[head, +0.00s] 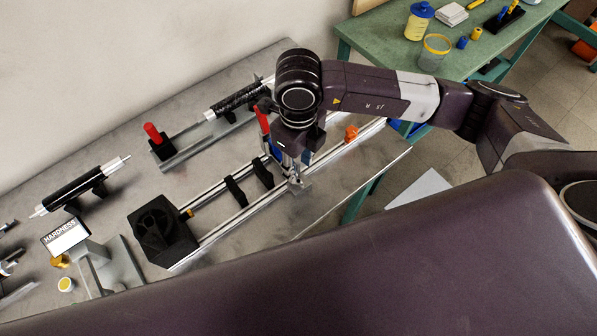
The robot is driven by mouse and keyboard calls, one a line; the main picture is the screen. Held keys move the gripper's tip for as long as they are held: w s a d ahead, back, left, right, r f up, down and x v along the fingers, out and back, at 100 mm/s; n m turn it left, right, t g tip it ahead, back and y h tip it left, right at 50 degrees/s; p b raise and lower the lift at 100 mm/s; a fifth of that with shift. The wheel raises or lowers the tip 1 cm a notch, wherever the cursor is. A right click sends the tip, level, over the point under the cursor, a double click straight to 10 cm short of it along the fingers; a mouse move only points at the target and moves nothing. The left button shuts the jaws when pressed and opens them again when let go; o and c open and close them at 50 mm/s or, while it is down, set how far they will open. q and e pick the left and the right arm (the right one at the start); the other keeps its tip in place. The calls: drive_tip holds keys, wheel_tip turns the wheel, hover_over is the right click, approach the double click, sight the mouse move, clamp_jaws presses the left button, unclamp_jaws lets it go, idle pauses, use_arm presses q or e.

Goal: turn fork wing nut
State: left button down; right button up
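A twin-rail winding bench (225,222) lies on the grey table, with a black boxy unit (158,231) at its near left end. My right gripper (296,180) points down over the rails, right of two black cross straps. Its fingers are at a small grey metal fitting (299,188) on the front rail. I cannot tell whether they touch it, or whether they are open or shut. The fork wing nut cannot be made out; the gripper and wrist cover part of that area. An orange knob (351,132) shows farther along the rails. My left gripper is not in view.
Black rolls (85,190) on stands and a red-handled clamp (157,140) are behind the bench. A hardness gauge (67,236) stands at lower left. A green table (400,48) with jars is at upper right. My dark body covers the bottom.

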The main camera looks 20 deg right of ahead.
wheel_tip(320, 180, up, 6)
drive_tip(key=shift+f, duration=0.15)
